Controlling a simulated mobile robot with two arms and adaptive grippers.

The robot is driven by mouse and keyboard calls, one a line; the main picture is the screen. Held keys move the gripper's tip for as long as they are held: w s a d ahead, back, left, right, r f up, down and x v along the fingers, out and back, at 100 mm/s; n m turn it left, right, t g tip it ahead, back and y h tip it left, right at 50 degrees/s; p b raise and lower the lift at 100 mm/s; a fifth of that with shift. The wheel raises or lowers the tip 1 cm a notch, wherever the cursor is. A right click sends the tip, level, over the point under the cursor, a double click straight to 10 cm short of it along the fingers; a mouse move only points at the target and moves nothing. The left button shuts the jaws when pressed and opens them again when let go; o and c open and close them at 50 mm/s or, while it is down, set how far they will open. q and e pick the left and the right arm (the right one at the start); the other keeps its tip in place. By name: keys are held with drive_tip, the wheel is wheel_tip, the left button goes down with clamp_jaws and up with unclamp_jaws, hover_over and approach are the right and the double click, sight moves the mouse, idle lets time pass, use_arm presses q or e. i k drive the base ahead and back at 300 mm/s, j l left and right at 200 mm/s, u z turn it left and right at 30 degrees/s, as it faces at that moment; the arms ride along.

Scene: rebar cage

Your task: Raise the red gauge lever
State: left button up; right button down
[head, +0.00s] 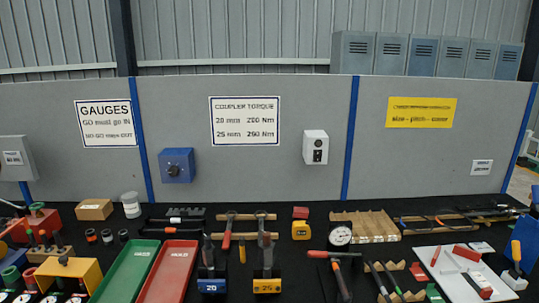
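No part clearly readable as a red gauge lever stands out. Small red-topped and green-topped pieces (44,237) stand in a wooden holder at the left. A red block with a dark knob (38,220) sits behind them. A round white dial gauge (340,234) stands right of the middle. Neither of my grippers is in view.
The black bench is crowded. A yellow stand (72,268) is at the left. Two tool holders marked 20 (212,286) and 25 (267,286) stand near the middle. A white tray (455,262) with red pieces lies at the right. A grey panel (280,165) closes off the back.

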sight(311, 254)
drive_tip(key=i+l+z, duration=0.2)
drive_tip(key=i, duration=0.25)
drive_tip(key=i+l+z, duration=0.1)
drive_tip(key=i+z, duration=0.15)
drive_tip(key=i, duration=0.2)
